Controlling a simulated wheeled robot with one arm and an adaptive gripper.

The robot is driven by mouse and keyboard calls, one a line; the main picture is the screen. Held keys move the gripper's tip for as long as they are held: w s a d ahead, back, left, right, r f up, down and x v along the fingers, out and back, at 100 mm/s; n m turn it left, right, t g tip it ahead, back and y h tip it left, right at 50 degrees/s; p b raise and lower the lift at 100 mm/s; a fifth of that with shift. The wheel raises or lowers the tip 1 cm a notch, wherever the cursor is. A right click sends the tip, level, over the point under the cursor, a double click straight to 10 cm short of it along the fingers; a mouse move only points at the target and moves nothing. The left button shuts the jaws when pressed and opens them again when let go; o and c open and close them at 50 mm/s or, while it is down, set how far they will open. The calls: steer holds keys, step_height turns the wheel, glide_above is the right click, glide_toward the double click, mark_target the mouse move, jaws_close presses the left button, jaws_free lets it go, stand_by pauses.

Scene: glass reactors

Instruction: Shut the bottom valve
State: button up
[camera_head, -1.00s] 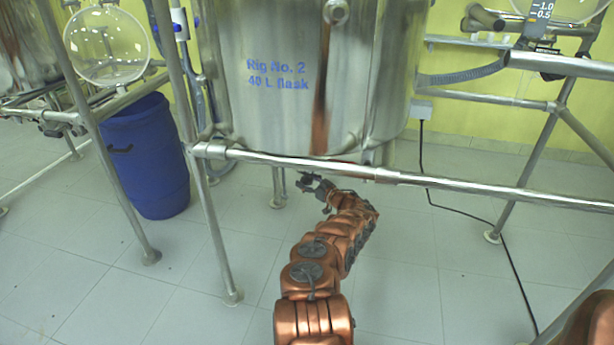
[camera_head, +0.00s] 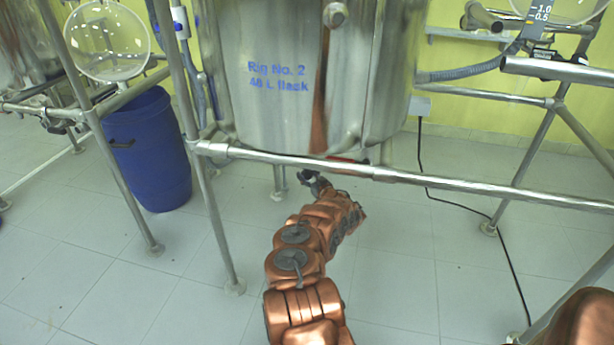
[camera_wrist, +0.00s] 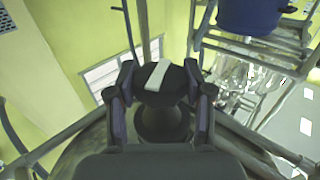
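The steel vessel marked "Rig No. 2, 40 L flask" (camera_head: 270,110) hangs in a tube frame in the head view. Its bottom valve is not clear there, behind the front rail and my arm. In the wrist view a round black valve handle (camera_wrist: 178,84) with a pale bar across it sits between my fingers, with a dark round body below it. My gripper (camera_wrist: 160,76) has one finger on each side of the handle, and both appear to touch it. In the head view my gripper (camera_head: 312,182) is small and dark under the vessel, below the rail.
The horizontal front rail (camera_head: 450,183) passes above my forearm. A frame leg (camera_head: 207,210) stands left of my arm. A blue drum (camera_head: 150,155) stands further left. A black cable (camera_head: 490,240) runs over the floor at right.

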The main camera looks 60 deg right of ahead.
steer(key=c, duration=0.5)
steer(key=shift+o, duration=0.2)
steer(key=shift+s+d+n+y, duration=0.1)
steer(key=shift+n+y, duration=0.3)
steer(key=shift+y, duration=0.1)
steer(key=shift+f+n+t+y+b, duration=0.2)
steer(key=shift+n+t+y+b, duration=0.25)
steer(key=shift+y, duration=0.15)
steer(key=shift+n+y+b, duration=0.45)
steer(key=shift+y+b, duration=0.45)
steer(key=shift+b, duration=0.15)
steer(key=n+y+b, duration=0.1)
steer(key=b, duration=0.3)
steer(key=shift+t+y, duration=0.25)
steer(key=shift+y, duration=0.05)
steer(key=b, duration=0.2)
steer(key=n+y+b, duration=0.1)
steer(key=b, duration=0.2)
steer(key=shift+w+r+y, duration=0.1)
steer(key=shift+w+y, duration=0.1)
steer(key=shift+y, duration=0.1)
steer(key=shift+r+y+b, duration=0.15)
steer(key=shift+y+b, duration=0.15)
steer(key=shift+b, duration=0.9)
